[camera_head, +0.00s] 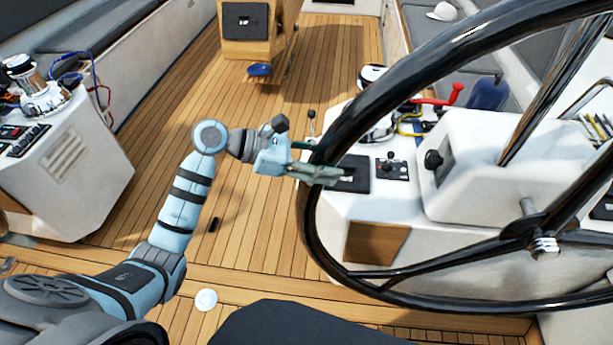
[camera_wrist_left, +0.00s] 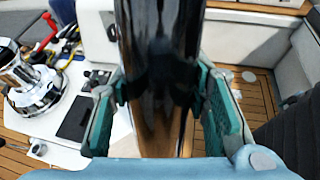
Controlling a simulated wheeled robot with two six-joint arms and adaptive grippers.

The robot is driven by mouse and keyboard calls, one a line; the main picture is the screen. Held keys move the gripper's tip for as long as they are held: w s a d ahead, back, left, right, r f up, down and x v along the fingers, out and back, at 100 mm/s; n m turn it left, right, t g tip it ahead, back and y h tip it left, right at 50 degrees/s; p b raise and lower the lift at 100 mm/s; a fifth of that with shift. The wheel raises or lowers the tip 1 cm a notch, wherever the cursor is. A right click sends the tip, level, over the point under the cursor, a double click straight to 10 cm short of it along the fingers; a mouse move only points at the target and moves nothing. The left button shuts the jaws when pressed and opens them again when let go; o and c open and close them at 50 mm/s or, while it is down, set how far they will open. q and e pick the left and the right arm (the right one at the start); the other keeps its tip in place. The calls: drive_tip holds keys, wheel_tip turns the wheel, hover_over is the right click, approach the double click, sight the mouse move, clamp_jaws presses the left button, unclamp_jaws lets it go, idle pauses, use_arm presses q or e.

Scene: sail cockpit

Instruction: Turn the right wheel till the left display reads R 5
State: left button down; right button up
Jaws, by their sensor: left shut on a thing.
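The right wheel (camera_head: 342,128) is a large glossy black ring with dark spokes that meet at a hub (camera_head: 534,233) on the right of the head view. My left gripper (camera_head: 318,174) is shut on the left side of its rim. In the left wrist view the rim (camera_wrist_left: 162,60) runs upright between the two green-padded fingers (camera_wrist_left: 165,112). My right gripper is in neither view. A dark flat panel (camera_head: 350,174) lies on the white console behind the rim. I see no readable R number; I cannot tell which panel is the left display.
The white console (camera_head: 470,165) behind the wheel carries a small joystick panel (camera_head: 391,168), a red winch handle (camera_head: 440,97) and ropes. Another console (camera_head: 75,165) with a winch (camera_head: 38,92) stands at left. The teak floor between is mostly clear.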

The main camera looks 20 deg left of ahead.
use_arm(q)
drive_tip(key=shift+f, duration=0.1)
drive_tip(key=c, duration=0.9)
unclamp_jaws()
drive_tip(key=shift+a, duration=0.1)
drive_tip(key=v, duration=1.2)
